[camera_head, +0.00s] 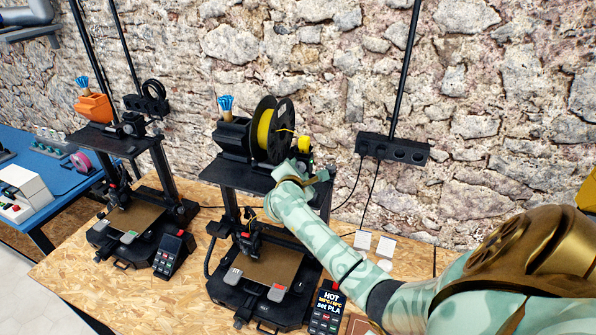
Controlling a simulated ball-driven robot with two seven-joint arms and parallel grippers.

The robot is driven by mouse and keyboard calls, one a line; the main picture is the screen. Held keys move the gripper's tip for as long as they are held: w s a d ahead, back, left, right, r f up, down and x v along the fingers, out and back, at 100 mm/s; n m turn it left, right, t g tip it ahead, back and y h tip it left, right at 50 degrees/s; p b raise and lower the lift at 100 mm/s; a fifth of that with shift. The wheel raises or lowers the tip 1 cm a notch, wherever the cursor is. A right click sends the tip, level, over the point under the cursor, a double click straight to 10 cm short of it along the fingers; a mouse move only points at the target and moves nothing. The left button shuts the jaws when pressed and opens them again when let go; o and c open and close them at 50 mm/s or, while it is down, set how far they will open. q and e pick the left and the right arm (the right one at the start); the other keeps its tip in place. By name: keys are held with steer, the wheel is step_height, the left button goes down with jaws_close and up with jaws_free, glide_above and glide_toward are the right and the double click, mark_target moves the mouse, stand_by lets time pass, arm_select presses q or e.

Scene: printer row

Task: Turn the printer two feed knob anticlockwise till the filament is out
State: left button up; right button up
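A black printer (247,285) stands on the chipboard bench at the middle. On its top shelf (232,176) sits a black spool (271,132) wound with yellow filament. A small yellow round part (304,144) shows just right of the spool; it may be the feed knob, but it is too small to be sure. My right gripper (318,172) is at the shelf's right end, just below this yellow part. Its fingers are small and partly hidden by my wrist, so I cannot tell if they are open or touching anything. My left gripper is not in view.
Another printer (125,215) with an orange part on top stands to the left. A screen reading "HOT" and "set PLA" (328,302) is at the front. White blocks (385,246) lie behind my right arm. A socket strip (392,149) is on the stone wall.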

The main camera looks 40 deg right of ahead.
steer(key=c, duration=0.5)
steer(key=n+g, duration=0.1)
steer(key=n, duration=0.1)
steer(key=shift+w+a+n+g+p, duration=0.1)
steer(key=shift+n+g+p, duration=0.2)
steer(key=shift+n, duration=0.1)
steer(key=shift+n+g+h, duration=0.4)
steer(key=shift+n+g, duration=0.2)
steer(key=shift+n, duration=0.5)
steer(key=o, duration=0.9)
steer(key=shift+o, duration=0.2)
